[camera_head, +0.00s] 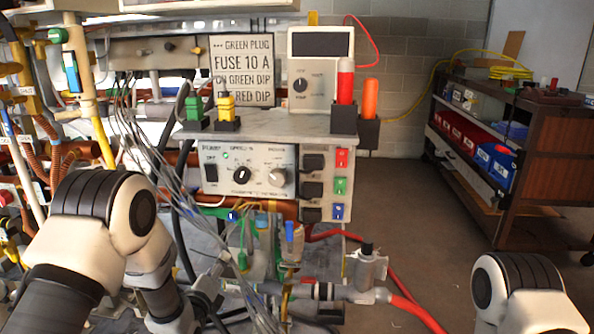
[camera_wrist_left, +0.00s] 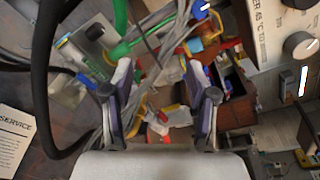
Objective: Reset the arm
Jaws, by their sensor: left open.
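My left arm (camera_head: 135,225) comes in from the left in the head view, bent in front of the bench. Its gripper (camera_head: 213,277) is low, in front of the control box and partly lost among cables. In the left wrist view the two dark fingers (camera_wrist_left: 160,108) are apart, with nothing held between them. Loose grey cables and small coloured parts lie beyond them. My right arm (camera_head: 525,290) shows only as a white link at the lower right; its gripper is outside the frame.
A control box (camera_head: 250,172) with knobs and switches stands ahead, a meter (camera_head: 318,72) and two holders on top. Grey wires (camera_head: 150,150) hang close to my left arm. A red hose (camera_head: 405,305) runs right. A shelf rack (camera_head: 515,150) stands at right; the floor before it is clear.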

